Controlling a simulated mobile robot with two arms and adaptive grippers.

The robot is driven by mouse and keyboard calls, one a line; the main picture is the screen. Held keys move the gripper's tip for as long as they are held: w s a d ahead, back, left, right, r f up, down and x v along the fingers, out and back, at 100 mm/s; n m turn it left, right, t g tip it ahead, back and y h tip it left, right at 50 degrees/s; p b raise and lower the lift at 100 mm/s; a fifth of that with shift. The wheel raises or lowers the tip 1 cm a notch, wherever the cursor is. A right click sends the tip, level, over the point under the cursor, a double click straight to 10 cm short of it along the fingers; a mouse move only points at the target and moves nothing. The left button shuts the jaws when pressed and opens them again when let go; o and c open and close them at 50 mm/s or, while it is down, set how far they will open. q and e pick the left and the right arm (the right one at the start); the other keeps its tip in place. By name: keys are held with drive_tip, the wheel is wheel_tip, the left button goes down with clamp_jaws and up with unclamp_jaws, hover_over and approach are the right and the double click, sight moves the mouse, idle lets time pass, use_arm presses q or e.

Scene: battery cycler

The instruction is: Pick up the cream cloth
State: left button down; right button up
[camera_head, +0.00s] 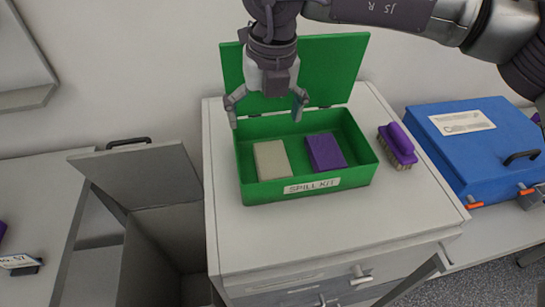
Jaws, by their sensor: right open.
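The cream cloth (272,160) is a folded block lying in the left part of the open green spill kit box (348,183). A purple block (325,152) lies beside it on the right, with a narrow gap between them. My right gripper (266,114) comes down from above, over the rear of the box. It is open and empty, its two fingers spread to left and right, apart from the cloth. My left gripper does not show.
The box's green lid (335,65) stands open behind my gripper. A purple brush (398,145) lies right of the box on the grey cabinet (330,235). A blue case (470,145) stands farther right. An open grey bin (150,180) is at left.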

drive_tip(key=d, duration=0.1)
drive_tip(key=p, duration=0.2)
hover_over(272, 159)
drive_tip(key=shift+h, duration=0.4)
drive_tip(key=f, duration=0.6)
drive_tip(key=shift+s+d+f, duration=0.15)
drive_tip(key=shift+s+f, duration=0.15)
drive_tip(key=shift+f, duration=0.1)
drive_tip(key=f+p, duration=0.1)
drive_tip(key=f, duration=0.1)
drive_tip(key=f+p, duration=0.1)
drive_tip(key=f, duration=0.2)
drive_tip(key=shift+w, duration=0.2)
drive_tip(key=shift+w+f, duration=0.1)
drive_tip(key=shift+f, duration=0.45)
drive_tip(key=c, duration=1.2)
drive_tip(key=shift+o, duration=0.2)
drive_tip(key=shift+r, duration=0.1)
